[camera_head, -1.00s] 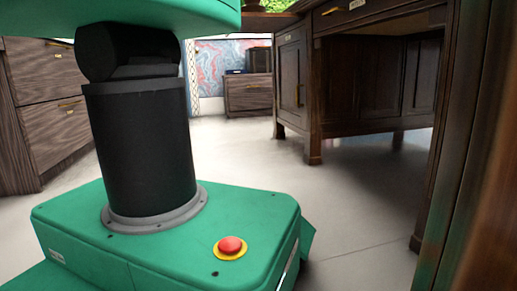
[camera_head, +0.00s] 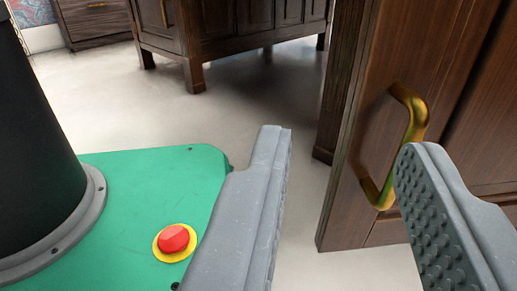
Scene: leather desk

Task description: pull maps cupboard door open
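A brown wooden cupboard door (camera_head: 375,125) stands at the right in the head camera view. No label shows on it, so I cannot tell whether it is the maps door. A curved brass handle (camera_head: 419,117) is fixed upright on it. My gripper (camera_head: 342,143) is open and empty, with its two grey fingers wide apart. The right finger overlaps the lower part of the handle in the picture. The left finger is well to the left of the handle, over the floor. I cannot tell whether either finger touches the handle. How far the door stands open is unclear.
My green base with a red button is at the lower left. A dark wooden desk (camera_head: 225,45) stands at the back, and a drawer unit (camera_head: 95,20) is at the upper left. Pale floor (camera_head: 240,105) is clear between the desk and my base.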

